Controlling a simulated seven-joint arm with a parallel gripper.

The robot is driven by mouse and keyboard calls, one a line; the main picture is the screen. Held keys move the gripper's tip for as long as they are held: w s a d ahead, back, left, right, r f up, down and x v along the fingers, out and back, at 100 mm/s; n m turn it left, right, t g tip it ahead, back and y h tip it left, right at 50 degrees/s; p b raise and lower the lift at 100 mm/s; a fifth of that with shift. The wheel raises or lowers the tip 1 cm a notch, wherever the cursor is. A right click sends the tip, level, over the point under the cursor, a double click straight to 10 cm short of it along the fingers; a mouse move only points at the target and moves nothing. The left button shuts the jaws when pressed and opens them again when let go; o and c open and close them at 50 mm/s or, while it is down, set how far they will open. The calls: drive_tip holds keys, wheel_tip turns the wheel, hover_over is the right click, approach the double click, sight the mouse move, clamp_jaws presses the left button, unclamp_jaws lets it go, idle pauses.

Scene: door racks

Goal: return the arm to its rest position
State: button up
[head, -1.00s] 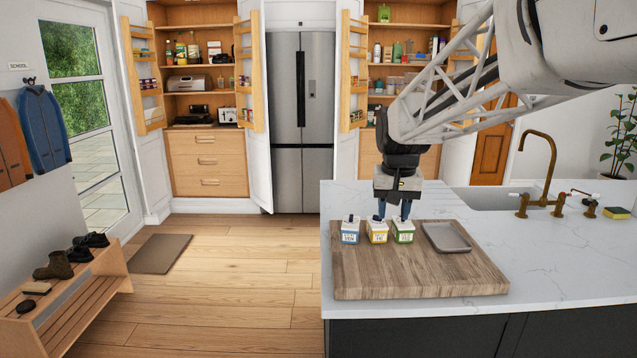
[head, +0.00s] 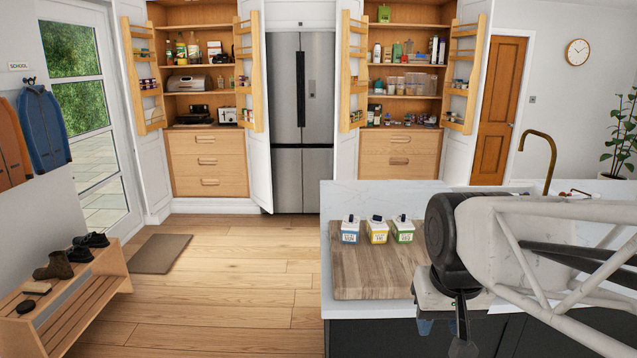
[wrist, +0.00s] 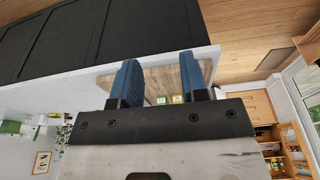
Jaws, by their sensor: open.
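My gripper (head: 438,326) hangs at the near edge of the island, in front of its dark side and right of the wooden board. Part of it is hidden behind my own arm in the head view. In the wrist view my gripper (wrist: 160,72) shows two blue fingers spread apart with nothing between them. My arm bends in from the lower right and covers the right part of the counter.
The wood floor left of the island is open. A brass tap (head: 552,150) rises behind my arm.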

drive_tip(key=s+f, duration=0.3)
drive_tip(key=s, duration=0.4)
drive_tip(key=shift+d+f, duration=0.15)
drive_tip(key=shift+f, duration=0.25)
